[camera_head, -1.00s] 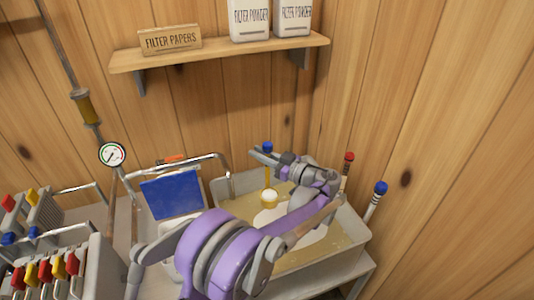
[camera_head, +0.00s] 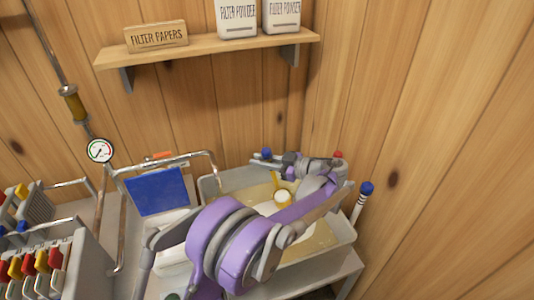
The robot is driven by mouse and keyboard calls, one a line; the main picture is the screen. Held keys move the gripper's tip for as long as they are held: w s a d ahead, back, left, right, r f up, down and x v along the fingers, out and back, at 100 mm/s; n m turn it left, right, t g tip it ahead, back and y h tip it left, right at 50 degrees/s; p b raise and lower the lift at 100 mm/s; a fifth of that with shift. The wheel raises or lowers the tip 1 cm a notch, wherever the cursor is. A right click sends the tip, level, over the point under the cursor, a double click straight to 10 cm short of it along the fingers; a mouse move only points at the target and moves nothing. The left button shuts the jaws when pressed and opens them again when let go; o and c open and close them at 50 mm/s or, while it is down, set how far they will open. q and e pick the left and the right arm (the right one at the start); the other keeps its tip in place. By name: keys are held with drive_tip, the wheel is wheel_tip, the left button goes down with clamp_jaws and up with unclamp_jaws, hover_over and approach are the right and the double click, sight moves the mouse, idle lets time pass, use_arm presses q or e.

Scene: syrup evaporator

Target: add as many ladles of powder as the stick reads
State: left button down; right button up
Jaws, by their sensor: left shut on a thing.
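My left gripper (camera_head: 266,162) is shut on the handle of a yellow ladle. The ladle's blue knob (camera_head: 267,153) shows above the fingers and its small cup (camera_head: 283,197) hangs below, over the pan. The cup's top looks pale, and the handle leans. The grey pan (camera_head: 207,184) holds yellowish liquid with a white patch in it, partly hidden by my purple arm. At the pan's right corner stands a pale stick with a blue knob (camera_head: 366,188) and dark bands too small to read. A red knob (camera_head: 338,154) shows behind my wrist. My right gripper is out of view.
A shelf (camera_head: 200,48) on the back wall bears two filter powder containers (camera_head: 236,18) (camera_head: 283,16) and a filter papers box (camera_head: 156,36). At left are a dial gauge (camera_head: 100,150), metal pipes, a blue panel (camera_head: 156,191) and racks with coloured tags. Wooden walls close in the back and right.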

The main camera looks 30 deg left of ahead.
use_arm(q)
drive_tip(key=s+a+f+n+t+h, duration=0.1)
drive_tip(key=s+f+n+t+h, duration=0.1)
drive_tip(key=f, duration=0.3)
drive_tip(key=s+a+f+n+t+h+b, duration=0.1)
drive_tip(key=s+a+f+n+t+h, duration=0.1)
drive_tip(key=f+h, duration=0.2)
drive_tip(key=s+a+f+n+t+h, duration=0.2)
drive_tip(key=f+n+h, duration=0.1)
drive_tip(key=f, duration=0.4)
drive_tip(key=shift+b, duration=0.4)
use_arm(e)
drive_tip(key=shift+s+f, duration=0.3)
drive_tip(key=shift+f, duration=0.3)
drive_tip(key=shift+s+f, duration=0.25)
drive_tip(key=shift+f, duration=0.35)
use_arm(q)
drive_tip(key=shift+w+a, duration=0.1)
drive_tip(key=shift+a, duration=0.05)
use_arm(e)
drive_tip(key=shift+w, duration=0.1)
